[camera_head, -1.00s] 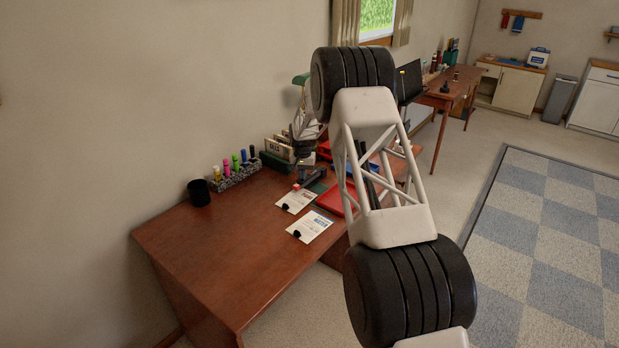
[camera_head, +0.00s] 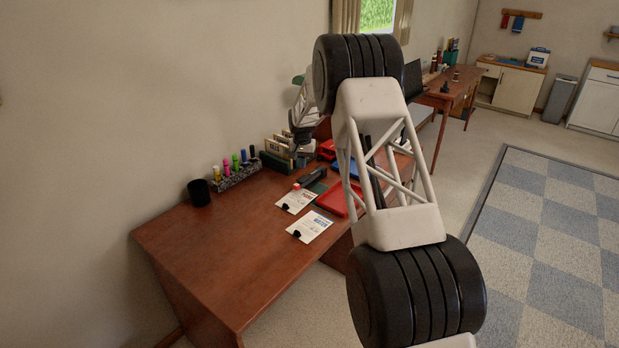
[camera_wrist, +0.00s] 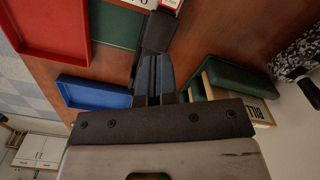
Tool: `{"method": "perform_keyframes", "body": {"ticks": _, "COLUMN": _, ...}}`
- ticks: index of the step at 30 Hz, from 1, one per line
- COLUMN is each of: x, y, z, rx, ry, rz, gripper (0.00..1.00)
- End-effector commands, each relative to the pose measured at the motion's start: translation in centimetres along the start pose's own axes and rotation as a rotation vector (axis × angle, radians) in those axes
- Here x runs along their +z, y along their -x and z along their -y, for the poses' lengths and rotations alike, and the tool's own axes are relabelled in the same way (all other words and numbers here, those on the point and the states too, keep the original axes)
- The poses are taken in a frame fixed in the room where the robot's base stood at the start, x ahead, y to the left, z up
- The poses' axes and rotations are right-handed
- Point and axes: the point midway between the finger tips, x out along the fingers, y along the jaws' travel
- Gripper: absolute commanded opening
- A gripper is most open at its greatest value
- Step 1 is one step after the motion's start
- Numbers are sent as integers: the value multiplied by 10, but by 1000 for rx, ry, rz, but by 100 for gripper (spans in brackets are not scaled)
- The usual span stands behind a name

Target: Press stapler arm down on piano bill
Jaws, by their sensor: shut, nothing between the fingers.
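The dark stapler (camera_head: 313,177) lies on the brown desk, its front end by a white bill sheet (camera_head: 294,201) that carries red print. In the wrist view the stapler (camera_wrist: 159,32) lies just beyond my fingertips. My gripper (camera_wrist: 152,58) is shut and empty, its dark fingers side by side, pointing toward the stapler's rear end. In the head view my gripper (camera_head: 303,158) hangs above and behind the stapler. Whether the fingertips touch it, and how far its arm is down, I cannot tell. A small red-and-white item (camera_wrist: 172,4) is at its far end.
A green letter holder (camera_wrist: 238,78) stands close on the other side. A second sheet (camera_head: 316,222) lies in front; the desk's near left is clear.

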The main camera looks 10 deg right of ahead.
Motion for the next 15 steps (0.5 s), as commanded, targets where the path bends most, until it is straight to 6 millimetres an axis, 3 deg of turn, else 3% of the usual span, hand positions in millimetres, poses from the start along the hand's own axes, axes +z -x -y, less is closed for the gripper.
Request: {"method": "perform_keyframes", "body": {"ticks": 15, "x": 0, "y": 16, "z": 0, "rx": 0, "ry": 0, "rz": 1, "gripper": 0}}
